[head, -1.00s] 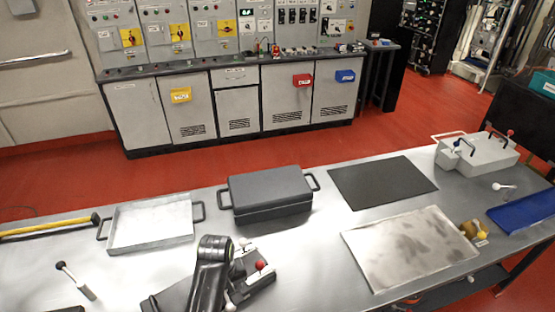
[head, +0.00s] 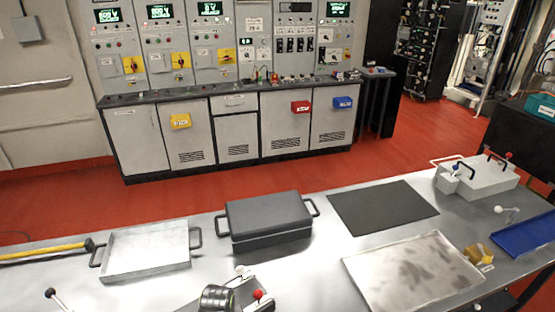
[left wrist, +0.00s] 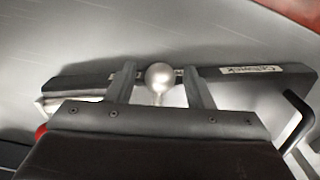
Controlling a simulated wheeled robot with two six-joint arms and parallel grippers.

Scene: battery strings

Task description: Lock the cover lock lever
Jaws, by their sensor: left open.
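In the left wrist view, a lever with a silver ball knob (left wrist: 159,77) stands between the two fingers of my left gripper (left wrist: 161,70). The gripper is open, with a gap visible at each side of the knob. Behind the knob lies a dark bar (left wrist: 252,78) with a white label, too blurred to read. In the head view, a pale ball knob (head: 240,271) and a red ball knob (head: 258,295) show on the device at the bottom centre. My left arm partly covers this device, and the fingers cannot be made out there. My right gripper is not in view.
A dark lidded box (head: 268,218) and a shallow metal tray (head: 146,250) stand behind the device. A black mat (head: 382,208), a stained metal tray (head: 412,272) and a grey box with levers (head: 485,178) are to the right. A black handle (left wrist: 298,112) is beside the gripper.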

